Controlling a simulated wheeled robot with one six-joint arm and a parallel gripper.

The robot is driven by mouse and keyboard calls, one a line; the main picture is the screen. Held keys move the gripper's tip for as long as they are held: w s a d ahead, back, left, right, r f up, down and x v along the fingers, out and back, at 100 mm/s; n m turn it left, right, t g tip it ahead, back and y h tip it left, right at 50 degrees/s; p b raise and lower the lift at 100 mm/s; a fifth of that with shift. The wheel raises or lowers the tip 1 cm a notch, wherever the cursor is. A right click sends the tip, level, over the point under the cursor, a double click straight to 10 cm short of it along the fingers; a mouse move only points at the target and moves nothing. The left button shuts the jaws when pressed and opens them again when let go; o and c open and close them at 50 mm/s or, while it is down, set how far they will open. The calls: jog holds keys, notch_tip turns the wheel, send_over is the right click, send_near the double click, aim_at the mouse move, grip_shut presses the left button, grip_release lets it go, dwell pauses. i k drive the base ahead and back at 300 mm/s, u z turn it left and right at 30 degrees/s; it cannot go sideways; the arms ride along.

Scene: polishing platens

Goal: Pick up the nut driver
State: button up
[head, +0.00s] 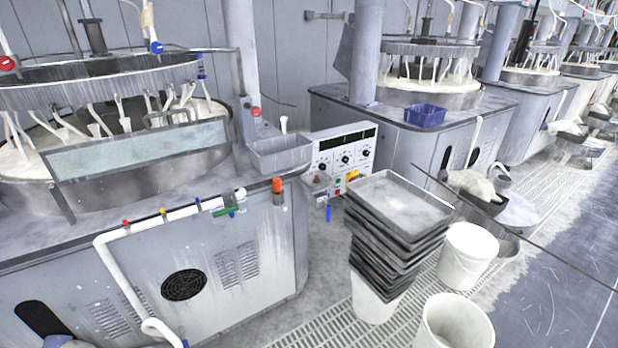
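I cannot make out the nut driver for certain. A small orange upright cylinder (277,185) with a pale lower end shows at the front right edge of the near machine; I cannot tell if it is a tool handle or a fitting. A thin blue piece (328,213) shows below the control box, too small to identify. A green piece (226,212) shows by the white pipe's end. My gripper is not in view.
The near polishing machine (230,255) fills the left. A grey tray (281,154) sits on its corner beside the control box (345,150). Stacked trays (398,205) and white buckets (468,255) stand on the grating. The blue-grey floor at right is clear.

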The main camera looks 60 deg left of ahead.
aim_at(276, 183)
jog(key=i, duration=0.25)
jog(key=u, duration=2.3)
jog(key=i, duration=2.3)
jog(key=u, duration=2.5)
